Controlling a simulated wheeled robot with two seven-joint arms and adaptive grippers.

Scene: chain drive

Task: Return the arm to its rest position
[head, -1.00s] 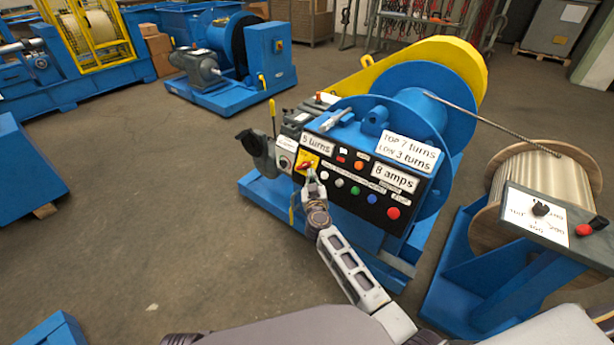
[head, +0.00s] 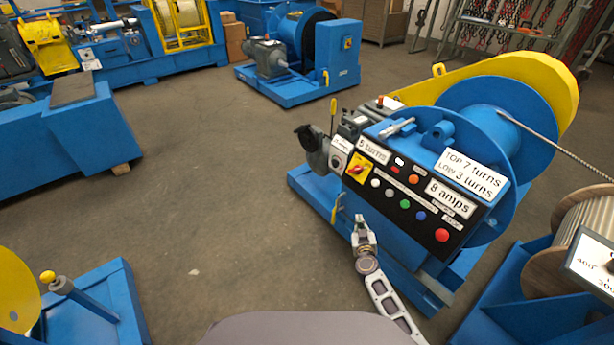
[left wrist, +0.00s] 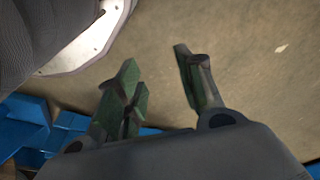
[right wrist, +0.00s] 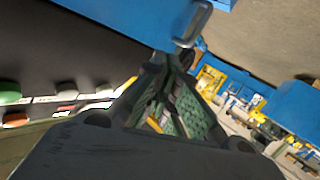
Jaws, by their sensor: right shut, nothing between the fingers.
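My right gripper (head: 362,220) is in front of the blue winch machine's black control panel (head: 410,205), below and apart from the red-and-yellow rotary switch (head: 358,168). It is shut with nothing in it. In the right wrist view its fingers (right wrist: 172,62) meet close to a blue panel edge and a metal handle. My left gripper (left wrist: 160,85) shows only in the left wrist view. Its fingers are apart and empty, above bare floor.
A wooden cable reel (head: 575,245) on a blue stand is to the right. A blue bench (head: 65,145) and a blue base with a yellow disc (head: 100,300) stand left. Open floor (head: 220,215) lies between them and the winch.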

